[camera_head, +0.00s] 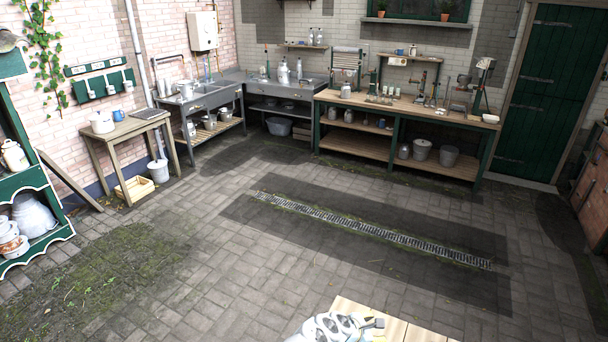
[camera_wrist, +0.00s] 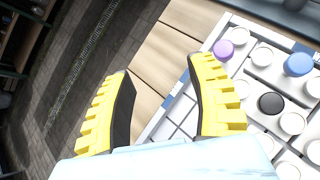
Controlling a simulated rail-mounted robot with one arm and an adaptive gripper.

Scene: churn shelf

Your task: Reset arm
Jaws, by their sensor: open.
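My gripper (camera_wrist: 160,92) shows in the wrist view with its two yellow, black-padded fingers spread apart. Nothing is between the fingers. Behind them are a pale wooden board surface (camera_wrist: 160,55) and a white gridded tray (camera_wrist: 183,108). In the head view, the end of my white arm shows at the bottom edge, over or beside a light wooden top (camera_head: 408,330). The fingers are too small there to make out clearly.
The tray holds several round pieces, among them a purple one (camera_wrist: 223,50), a blue one (camera_wrist: 298,64) and a black one (camera_wrist: 271,103). The paved floor with a drain grate (camera_head: 360,226) is open. A long workbench (camera_head: 410,107) and sinks (camera_head: 205,97) line the far walls.

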